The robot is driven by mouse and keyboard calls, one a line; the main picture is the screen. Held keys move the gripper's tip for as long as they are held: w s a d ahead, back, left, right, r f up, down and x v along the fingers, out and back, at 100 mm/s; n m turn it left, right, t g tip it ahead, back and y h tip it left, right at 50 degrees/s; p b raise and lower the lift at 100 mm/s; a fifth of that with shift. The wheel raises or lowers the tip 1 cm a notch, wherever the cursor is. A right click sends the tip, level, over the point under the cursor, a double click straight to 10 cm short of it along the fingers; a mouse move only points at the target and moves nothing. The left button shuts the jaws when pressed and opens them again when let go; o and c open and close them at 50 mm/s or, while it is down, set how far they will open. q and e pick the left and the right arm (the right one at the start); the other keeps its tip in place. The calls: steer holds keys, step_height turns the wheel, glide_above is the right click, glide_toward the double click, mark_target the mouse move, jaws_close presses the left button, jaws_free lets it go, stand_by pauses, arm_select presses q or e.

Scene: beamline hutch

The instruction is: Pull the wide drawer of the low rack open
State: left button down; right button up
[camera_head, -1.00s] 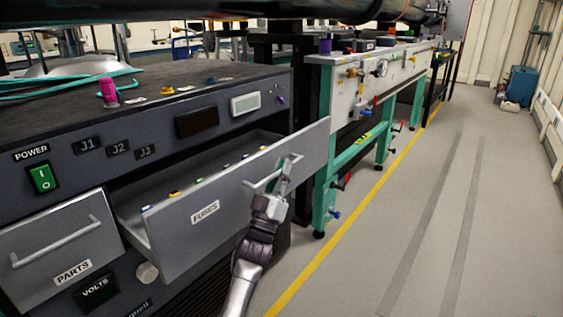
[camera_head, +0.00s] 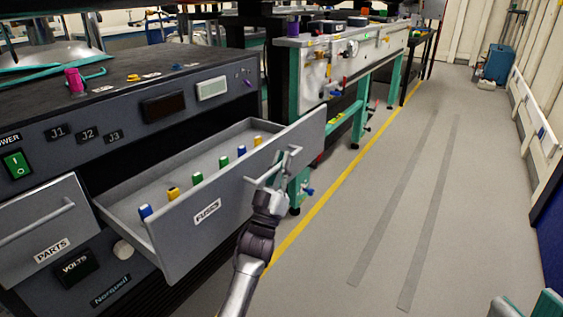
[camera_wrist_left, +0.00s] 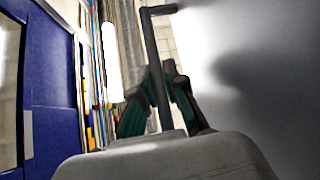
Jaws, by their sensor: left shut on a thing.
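The wide grey drawer labelled FUSES (camera_head: 228,205) stands well out of the dark low rack (camera_head: 88,170), its inside in view. Several coloured fuses (camera_head: 197,179) stand in a row behind its front panel. My left gripper (camera_head: 284,168) is shut on the bar handle (camera_head: 259,181) at the right part of the drawer front. In the left wrist view the dark handle (camera_wrist_left: 153,55) runs between the gripper's teal fingers (camera_wrist_left: 158,105), beside the grey drawer front. My right gripper (camera_head: 527,306) shows only its teal fingertips at the bottom right, apart and empty.
A teal-legged bench (camera_head: 350,60) stands beyond the rack. The grey floor (camera_head: 400,200) right of the yellow line is clear. A blue panel (camera_head: 550,240) stands at the right edge.

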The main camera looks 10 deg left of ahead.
arm_select(q)
steer(key=c, duration=1.5)
jaws_free()
steer(key=shift+s+f, duration=0.1)
steer(key=shift+f, duration=0.05)
steer(key=v, duration=1.2)
